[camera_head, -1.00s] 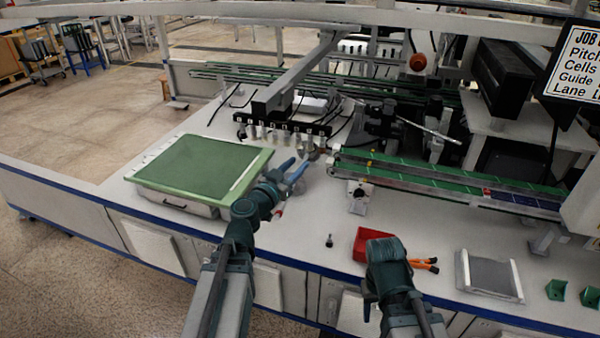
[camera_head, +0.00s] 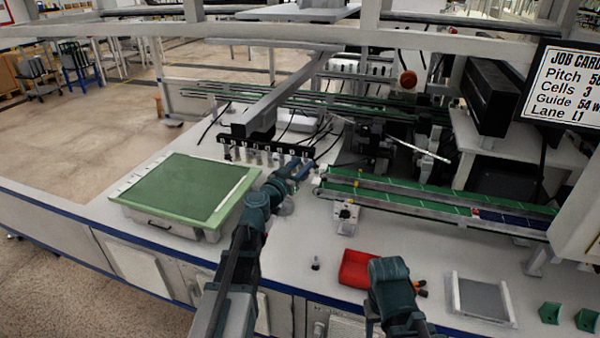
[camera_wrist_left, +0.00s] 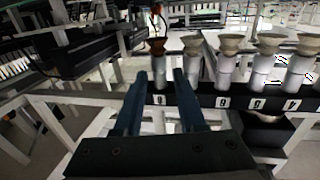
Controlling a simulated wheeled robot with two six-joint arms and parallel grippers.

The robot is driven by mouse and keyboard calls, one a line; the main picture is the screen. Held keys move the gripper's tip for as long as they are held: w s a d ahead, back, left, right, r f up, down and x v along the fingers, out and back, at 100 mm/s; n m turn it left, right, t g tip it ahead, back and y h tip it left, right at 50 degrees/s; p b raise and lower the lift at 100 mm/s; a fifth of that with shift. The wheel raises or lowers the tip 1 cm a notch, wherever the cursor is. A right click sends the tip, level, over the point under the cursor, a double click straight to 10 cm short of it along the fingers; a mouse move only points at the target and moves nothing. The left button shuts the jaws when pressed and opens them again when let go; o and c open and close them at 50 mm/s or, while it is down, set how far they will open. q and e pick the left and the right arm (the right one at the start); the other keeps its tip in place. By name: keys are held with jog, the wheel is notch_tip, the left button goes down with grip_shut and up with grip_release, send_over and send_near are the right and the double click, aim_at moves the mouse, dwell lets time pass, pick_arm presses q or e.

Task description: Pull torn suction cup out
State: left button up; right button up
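A row of suction cups on a dark numbered bar (camera_head: 262,147) hangs under the gantry arm in the head view. In the left wrist view, several cups have pale beige tops on white stems, such as this pale cup (camera_wrist_left: 270,43). The leftmost near cup (camera_wrist_left: 157,46) looks darker and brownish; I cannot make out a tear. My left gripper (camera_head: 303,168) is at the right end of the row. Its two blue fingers (camera_wrist_left: 160,75) are open and apart, one on each side of the dark cup's stem in the picture.
A green-topped panel (camera_head: 147,200) lies left of my left arm. A green conveyor rail (camera_head: 400,188) runs to the right. A red tray (camera_head: 354,268), a small dark part (camera_head: 316,263) and a grey tray (camera_head: 457,295) stand on the front bench.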

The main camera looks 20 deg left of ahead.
pick_arm(q)
jog(key=shift+w+d, duration=0.1)
jog(key=shift+w, duration=0.25)
grip_shut()
dwell(0.3)
